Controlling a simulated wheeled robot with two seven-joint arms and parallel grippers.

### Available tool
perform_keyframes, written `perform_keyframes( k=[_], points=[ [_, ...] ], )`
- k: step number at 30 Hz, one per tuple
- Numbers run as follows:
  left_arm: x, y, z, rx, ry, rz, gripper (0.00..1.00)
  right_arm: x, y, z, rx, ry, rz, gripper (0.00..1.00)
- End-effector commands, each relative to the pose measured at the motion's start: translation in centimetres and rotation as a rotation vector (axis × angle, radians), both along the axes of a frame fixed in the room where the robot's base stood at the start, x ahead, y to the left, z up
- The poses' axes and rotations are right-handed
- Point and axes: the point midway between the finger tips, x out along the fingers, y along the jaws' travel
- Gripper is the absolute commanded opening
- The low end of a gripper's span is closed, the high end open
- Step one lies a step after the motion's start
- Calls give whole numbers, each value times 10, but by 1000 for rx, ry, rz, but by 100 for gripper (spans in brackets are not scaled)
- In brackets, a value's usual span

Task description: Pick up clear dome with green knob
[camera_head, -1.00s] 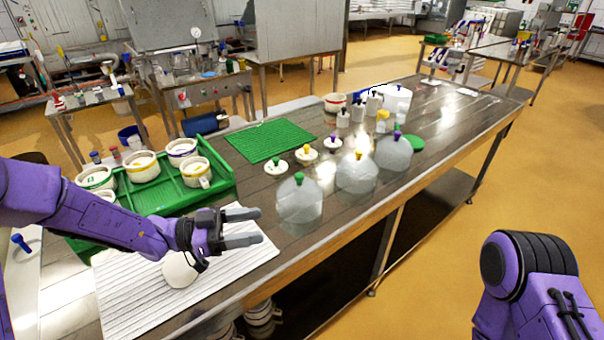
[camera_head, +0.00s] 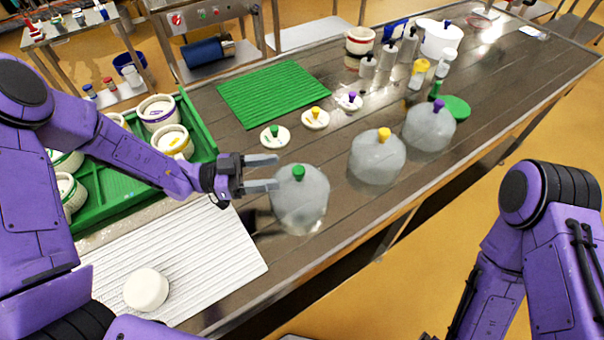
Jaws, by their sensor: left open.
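The clear dome with the green knob (camera_head: 300,205) stands upright on the metal table, the nearest and leftmost of three domes. Its green knob (camera_head: 298,171) is on top. My left gripper (camera_head: 277,173) is open, its two fingers pointing right toward the knob. The fingertips are just left of the knob; whether they touch the dome I cannot tell. My right arm shows at the lower right, but its gripper is out of view.
A yellow-knob dome (camera_head: 377,158) and a purple-knob dome (camera_head: 430,128) stand to the right. Small knobbed lids (camera_head: 275,138) lie behind. A white cheese (camera_head: 146,289) rests on the ribbed white mat (camera_head: 220,262). A green tray (camera_head: 105,190) holds moulds; a green mat (camera_head: 272,92) lies behind.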

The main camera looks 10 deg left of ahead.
Motion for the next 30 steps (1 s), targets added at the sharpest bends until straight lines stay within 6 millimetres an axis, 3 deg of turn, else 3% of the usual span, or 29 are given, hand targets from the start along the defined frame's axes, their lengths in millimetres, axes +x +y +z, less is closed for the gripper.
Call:
perform_keyframes(
  k=[1, 6, 15, 23, 28, 29, 30],
  points=[
    [2, 0, -9, 0, 6, 1, 60, 0, 0, 2, 1, 1, 0, 100],
    [25, -16, -15, 5, 22, -3, 60, -1, 0, 10, 0, 2, 0, 100],
    [51, -67, -19, 5, 33, -2, 60, 1, 0, 29, -1, -1, 0, 100],
    [53, -72, -22, 5, 33, -2, 60, 1, 0, 28, 0, 0, 0, 100],
    [53, -72, -22, 5, 32, -2, 8, 1, 0, 28, 0, 0, 0, 100],
    [53, -71, -22, 6, 33, -2, 0, 1, 0, 28, 0, 0, 0, 100],
    [53, -71, -22, 6, 33, -2, 0, 1, 0, 28, 0, 0, 0, 100]
  ],
)
